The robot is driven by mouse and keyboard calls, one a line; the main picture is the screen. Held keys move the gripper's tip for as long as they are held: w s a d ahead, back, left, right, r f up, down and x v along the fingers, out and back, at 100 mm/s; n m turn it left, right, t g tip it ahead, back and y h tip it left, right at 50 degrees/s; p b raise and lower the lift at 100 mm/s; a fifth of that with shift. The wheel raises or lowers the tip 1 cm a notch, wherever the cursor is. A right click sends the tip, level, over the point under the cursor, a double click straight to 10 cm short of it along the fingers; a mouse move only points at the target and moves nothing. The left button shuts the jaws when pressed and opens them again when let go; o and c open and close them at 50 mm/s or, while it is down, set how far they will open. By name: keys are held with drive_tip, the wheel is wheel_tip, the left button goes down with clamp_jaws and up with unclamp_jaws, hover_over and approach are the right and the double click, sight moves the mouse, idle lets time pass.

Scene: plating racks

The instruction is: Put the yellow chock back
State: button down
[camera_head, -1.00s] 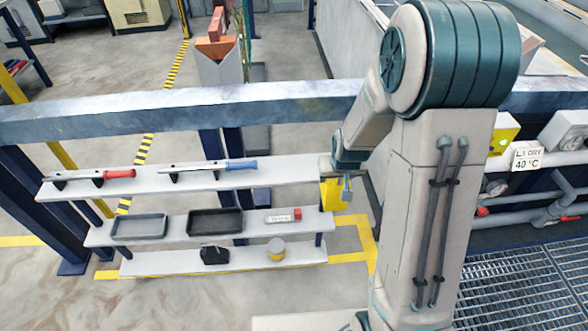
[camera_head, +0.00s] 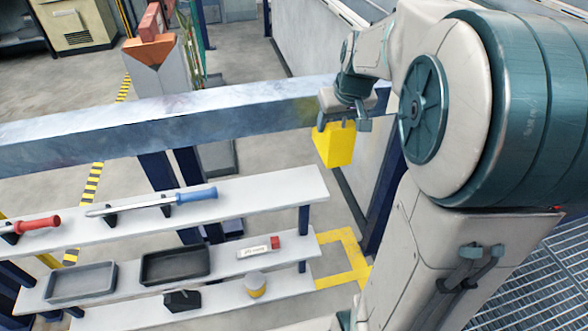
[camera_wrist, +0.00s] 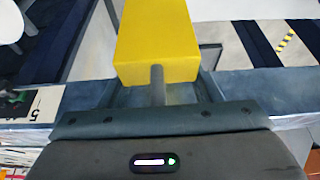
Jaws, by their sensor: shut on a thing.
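The yellow chock (camera_head: 335,146) is a bright yellow block hanging below my gripper (camera_head: 344,124) in the head view. My gripper is shut on it and holds it in the air, beside the right part of the grey-blue beam. In the wrist view the yellow chock (camera_wrist: 157,40) fills the top middle. A short grey pin or handle (camera_wrist: 157,85) runs from it toward my gripper (camera_wrist: 158,95), with a finger on either side. The chock's underside is hidden.
A black item and a yellow-grey cylinder (camera_head: 255,285) stand on the lowest shelf. The long beam (camera_head: 150,122) crosses behind the rack.

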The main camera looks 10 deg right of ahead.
drive_tip(key=a+f, duration=0.9)
drive_tip(key=shift+a+f, duration=0.15)
drive_tip(key=shift+f, duration=0.25)
drive_tip(key=shift+w+f+b, duration=0.1)
drive_tip(key=shift+b, duration=0.2)
drive_tip(key=shift+c, duration=2.2)
unclamp_jaws()
drive_tip(key=shift+f, duration=0.1)
drive_tip(key=p+v, duration=0.1)
drive_tip(key=v, duration=1.1)
drive_tip(key=s+f+g, duration=0.2)
drive_tip(key=s+f, duration=0.2)
drive_tip(key=s, duration=1.1)
drive_tip(key=shift+s+a, duration=0.15)
drive_tip(key=shift+a, duration=0.05)
